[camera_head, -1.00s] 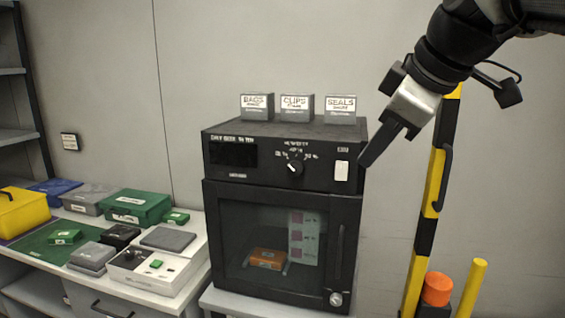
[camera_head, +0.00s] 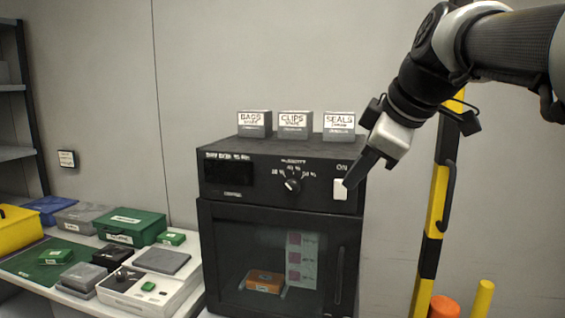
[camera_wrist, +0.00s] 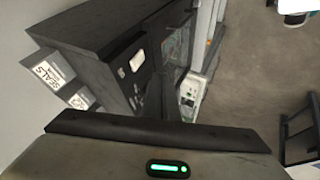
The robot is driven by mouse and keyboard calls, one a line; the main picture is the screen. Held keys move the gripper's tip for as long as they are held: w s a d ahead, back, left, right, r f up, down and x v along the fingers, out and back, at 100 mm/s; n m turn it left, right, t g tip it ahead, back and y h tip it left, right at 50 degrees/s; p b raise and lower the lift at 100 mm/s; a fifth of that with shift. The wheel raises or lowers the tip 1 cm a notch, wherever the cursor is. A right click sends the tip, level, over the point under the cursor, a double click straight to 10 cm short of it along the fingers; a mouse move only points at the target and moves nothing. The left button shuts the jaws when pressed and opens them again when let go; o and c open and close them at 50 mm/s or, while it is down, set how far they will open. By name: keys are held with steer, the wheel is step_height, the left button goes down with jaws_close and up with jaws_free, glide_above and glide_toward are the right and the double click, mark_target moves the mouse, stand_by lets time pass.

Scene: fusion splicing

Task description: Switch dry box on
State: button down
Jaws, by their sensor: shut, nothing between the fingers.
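The dry box (camera_head: 222,208) is a black cabinet with a glass door, a dark display (camera_head: 238,172) and a round knob (camera_head: 293,185). A white rocker switch (camera_head: 340,189) sits at the right of its panel, under the word "ON". It also shows in the wrist view (camera_wrist: 136,61). My gripper (camera_head: 350,185) is shut and empty. Its tip is at the right edge of the switch in the head view; I cannot tell whether it touches. An orange box (camera_head: 264,282) lies inside, behind the closed door.
Boxes labelled BAGS (camera_head: 254,124), CLIPS (camera_head: 294,124) and SEALS (camera_head: 339,125) stand on top. A bench at the left holds green cases (camera_head: 132,226) and a white device (camera_head: 140,288). A yellow-black post (camera_head: 431,235) stands at the right.

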mark_target(340, 189)
steer(key=w+f, duration=0.3)
steer(key=w, duration=0.3)
steer(key=shift+w, duration=0.3)
steer(key=shift+d+f, duration=0.1)
